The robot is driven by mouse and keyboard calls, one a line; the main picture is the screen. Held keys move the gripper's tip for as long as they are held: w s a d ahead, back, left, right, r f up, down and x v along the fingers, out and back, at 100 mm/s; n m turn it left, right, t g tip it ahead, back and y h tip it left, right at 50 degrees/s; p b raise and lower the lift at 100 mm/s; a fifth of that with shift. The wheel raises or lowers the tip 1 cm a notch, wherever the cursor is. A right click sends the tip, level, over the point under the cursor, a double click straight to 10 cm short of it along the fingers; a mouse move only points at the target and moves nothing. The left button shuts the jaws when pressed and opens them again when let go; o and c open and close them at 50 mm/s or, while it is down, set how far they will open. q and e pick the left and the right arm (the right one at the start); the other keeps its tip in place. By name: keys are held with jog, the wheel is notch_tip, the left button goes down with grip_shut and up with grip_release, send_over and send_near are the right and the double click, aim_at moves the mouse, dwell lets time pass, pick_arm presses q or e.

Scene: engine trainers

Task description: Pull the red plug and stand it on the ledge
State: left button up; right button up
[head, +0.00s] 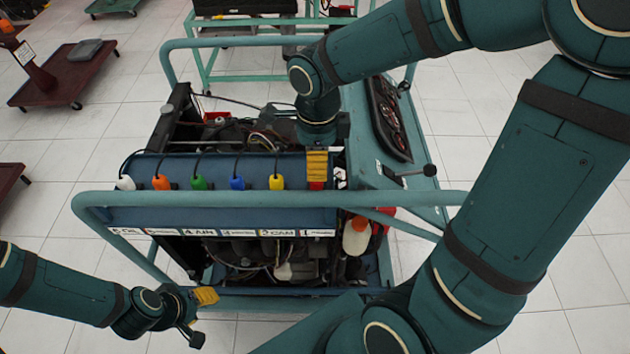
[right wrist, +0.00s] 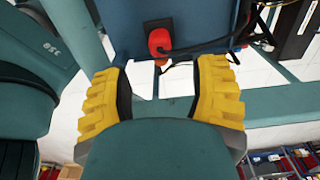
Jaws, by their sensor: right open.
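The red plug (head: 316,186) sits at the right end of a row of coloured plugs on a blue ledge-like panel (head: 215,201). In the right wrist view the red plug (right wrist: 159,41) is against a dark socket on the blue panel, with a black cable running right. My right gripper (head: 317,163) is just above the plug and partly hides it. In the right wrist view the right gripper (right wrist: 160,72) is open, its yellow fingers apart, the plug beyond their tips and roughly centred. My left gripper (head: 206,296) is low at the left, away from the plugs; its opening is unclear.
White (head: 125,183), orange (head: 161,182), green (head: 199,183), blue (head: 237,183) and yellow (head: 276,182) plugs with black cables stand left of the red one. A teal rail (head: 270,198) crosses in front. A gauge panel (head: 388,118) rises at right.

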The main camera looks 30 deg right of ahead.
aim_at(317, 184)
jog(key=shift+f, duration=0.15)
jog(key=shift+f+b, duration=0.45)
jog(key=shift+f, duration=0.05)
notch_tip(317, 184, down, 6)
jog(key=b, duration=0.5)
jog(key=shift+f, duration=0.15)
jog(key=shift+f+b, duration=0.75)
jog(key=shift+r, duration=0.1)
jog(key=shift+c, duration=0.4)
grip_shut()
jog(key=shift+r, duration=0.1)
